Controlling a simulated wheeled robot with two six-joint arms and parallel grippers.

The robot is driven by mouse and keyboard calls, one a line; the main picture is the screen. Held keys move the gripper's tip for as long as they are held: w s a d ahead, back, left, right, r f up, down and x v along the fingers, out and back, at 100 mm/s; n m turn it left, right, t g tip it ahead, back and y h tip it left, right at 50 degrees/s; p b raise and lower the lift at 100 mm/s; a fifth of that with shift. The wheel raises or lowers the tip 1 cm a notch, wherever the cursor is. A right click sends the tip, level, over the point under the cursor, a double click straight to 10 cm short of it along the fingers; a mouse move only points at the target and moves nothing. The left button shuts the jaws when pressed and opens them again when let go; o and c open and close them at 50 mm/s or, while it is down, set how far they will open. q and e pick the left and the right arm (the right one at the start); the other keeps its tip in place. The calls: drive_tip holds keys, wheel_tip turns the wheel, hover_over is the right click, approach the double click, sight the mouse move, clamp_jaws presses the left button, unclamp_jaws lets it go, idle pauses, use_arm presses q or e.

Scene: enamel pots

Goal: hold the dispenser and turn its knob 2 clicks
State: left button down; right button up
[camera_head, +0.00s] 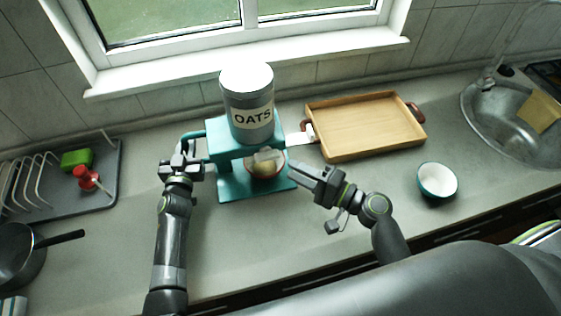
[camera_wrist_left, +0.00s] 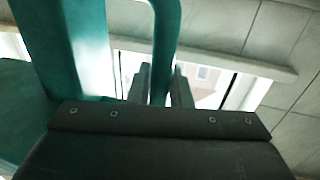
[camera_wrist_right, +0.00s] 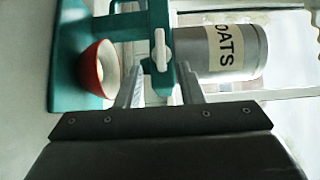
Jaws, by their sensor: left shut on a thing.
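The dispenser is a teal stand (camera_head: 222,150) with a grey canister (camera_head: 249,110) labelled OATS on top. My left gripper (camera_head: 186,158) is shut on the teal side handle (camera_wrist_left: 166,45), which runs between its fingers in the left wrist view.
A teal-and-white bowl (camera_head: 437,181) and sink (camera_head: 490,125) are further right. A dish rack (camera_head: 60,200) and dark pan (camera_head: 18,255) are left. The front counter is clear.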

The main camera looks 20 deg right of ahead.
drive_tip(key=shift+v, duration=2.3)
use_arm(q)
drive_tip(key=c, duration=1.3)
unclamp_jaws()
drive_tip(key=shift+o, duration=0.2)
drive_tip(key=v, duration=1.2)
wheel_tip(320, 180, up, 6)
drive_tip(key=p, duration=0.6)
use_arm(e)
wheel_tip(320, 180, up, 7)
drive_tip(key=shift+f, duration=0.2)
